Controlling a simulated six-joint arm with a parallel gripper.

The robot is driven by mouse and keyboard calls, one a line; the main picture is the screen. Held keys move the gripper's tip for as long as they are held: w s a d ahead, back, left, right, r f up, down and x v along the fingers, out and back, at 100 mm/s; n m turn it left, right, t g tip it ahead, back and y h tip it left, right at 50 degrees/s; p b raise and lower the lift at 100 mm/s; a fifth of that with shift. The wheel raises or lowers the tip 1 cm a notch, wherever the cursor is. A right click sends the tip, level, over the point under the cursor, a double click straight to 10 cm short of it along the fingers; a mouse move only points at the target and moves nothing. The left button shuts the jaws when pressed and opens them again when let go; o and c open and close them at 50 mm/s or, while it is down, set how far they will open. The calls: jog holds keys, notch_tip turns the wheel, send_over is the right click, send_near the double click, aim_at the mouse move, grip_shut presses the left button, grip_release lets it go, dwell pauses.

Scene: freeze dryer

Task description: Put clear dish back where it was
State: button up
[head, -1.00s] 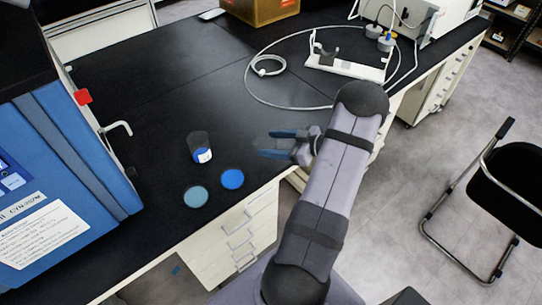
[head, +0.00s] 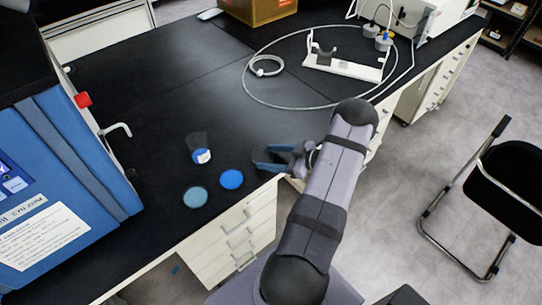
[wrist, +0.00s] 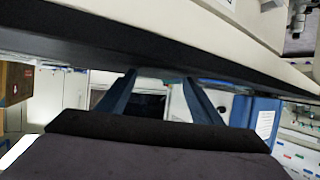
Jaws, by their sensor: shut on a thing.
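My gripper (head: 262,159) is over the black bench near its front edge, right of the blue disc. Its two blue fingers point left and are shut on a see-through thing, most likely the clear dish, whose outline hardly shows. In the wrist view the fingers (wrist: 158,80) stand apart, with no clear dish edge between them. A blue disc (head: 231,179) and a teal disc (head: 195,197) lie near the front edge. A clear cup with blue at its bottom and a white label (head: 202,156) stands behind them.
A blue machine (head: 60,160) with a bent handle (head: 117,128) stands at the left. A white stand (head: 345,65) and a looped cable (head: 246,88) lie at the back right, near a cardboard box (head: 258,8). The bench middle is clear.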

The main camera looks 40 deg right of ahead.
jog(key=shift+f, duration=0.1)
jog(key=o, duration=1)
jog(key=shift+o, duration=0.2)
jog(key=shift+r, duration=0.2)
jog(key=shift+s+d, duration=0.2)
jog(key=shift+s, duration=0.1)
jog(key=b+v, duration=0.3)
jog(key=v, duration=0.8)
jog(key=shift+r, duration=0.15)
